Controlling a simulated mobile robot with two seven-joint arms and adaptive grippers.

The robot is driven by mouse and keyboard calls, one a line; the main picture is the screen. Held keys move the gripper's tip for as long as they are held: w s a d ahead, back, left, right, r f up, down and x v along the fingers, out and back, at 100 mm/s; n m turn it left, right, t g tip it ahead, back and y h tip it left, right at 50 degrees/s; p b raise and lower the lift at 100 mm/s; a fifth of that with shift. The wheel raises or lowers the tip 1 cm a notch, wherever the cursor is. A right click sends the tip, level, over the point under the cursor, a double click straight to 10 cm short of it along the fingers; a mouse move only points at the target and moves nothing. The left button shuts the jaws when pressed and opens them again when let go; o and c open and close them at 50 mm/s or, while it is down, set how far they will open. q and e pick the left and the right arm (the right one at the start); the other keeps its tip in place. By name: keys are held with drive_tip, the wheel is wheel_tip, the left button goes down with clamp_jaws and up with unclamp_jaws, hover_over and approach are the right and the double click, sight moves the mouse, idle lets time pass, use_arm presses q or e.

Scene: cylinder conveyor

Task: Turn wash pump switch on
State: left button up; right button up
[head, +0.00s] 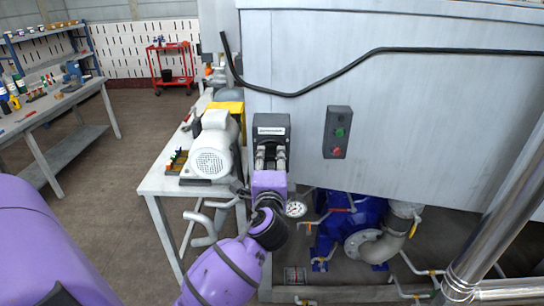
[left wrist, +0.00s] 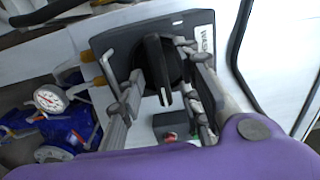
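The wash pump switch is a dark grey box (head: 271,123) on the pale machine wall in the head view, with a light label strip on its upper part. In the left wrist view the box carries a label partly reading "WAS", and its black rotary knob (left wrist: 157,66) has a long raised handle. My left gripper (head: 271,158) is right in front of the box and covers its lower part in the head view. In the left wrist view its fingers (left wrist: 163,75) are open, one on each side of the knob, with gaps to the handle. Firm contact cannot be told. My right gripper is not in view.
A grey button box (head: 337,132) with green and red buttons is on the wall to the right. A white motor (head: 213,147) stands on a bench at left. A blue pump (head: 345,222), pipes and a gauge (head: 296,209) are below. A black cable (head: 350,67) crosses the wall.

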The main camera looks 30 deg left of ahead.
use_arm(q)
drive_tip(key=shift+w+a+r, duration=0.1)
drive_tip(key=shift+w+a, duration=0.25)
drive_tip(key=shift+w, duration=0.25)
drive_tip(key=shift+w+a, duration=0.25)
drive_tip(key=shift+w, duration=0.15)
drive_tip(key=c, duration=0.8)
clamp_jaws()
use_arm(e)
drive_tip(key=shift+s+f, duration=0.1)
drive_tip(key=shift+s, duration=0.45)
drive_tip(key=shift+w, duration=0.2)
